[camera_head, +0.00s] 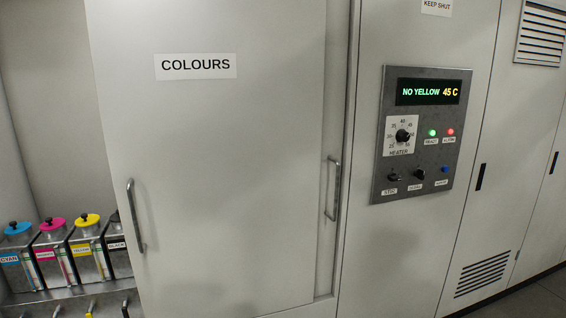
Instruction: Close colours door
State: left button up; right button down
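The colours door (235,170) is a large pale panel with a "COLOURS" label (196,66). It stands partly open, leaving a gap at its left side. A vertical bar handle (136,216) is near its left edge. A second vertical handle (334,188) is on a panel just behind its right edge. Through the opening, ink containers labelled cyan (18,256), magenta (54,252), yellow (90,246) and black (118,250) stand on a shelf; the door partly covers the black one. Neither of my grippers shows in this view.
Right of the door is a control panel (421,135) whose display (428,92) reads "NO YELLOW 45 C". It has a heater dial (403,136), small knobs and lit green and red lamps. More cabinet doors with vents (484,273) stand farther right. Floor (535,300) shows at the lower right.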

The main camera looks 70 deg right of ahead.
aim_at(210, 112)
jog(key=z, duration=1.75)
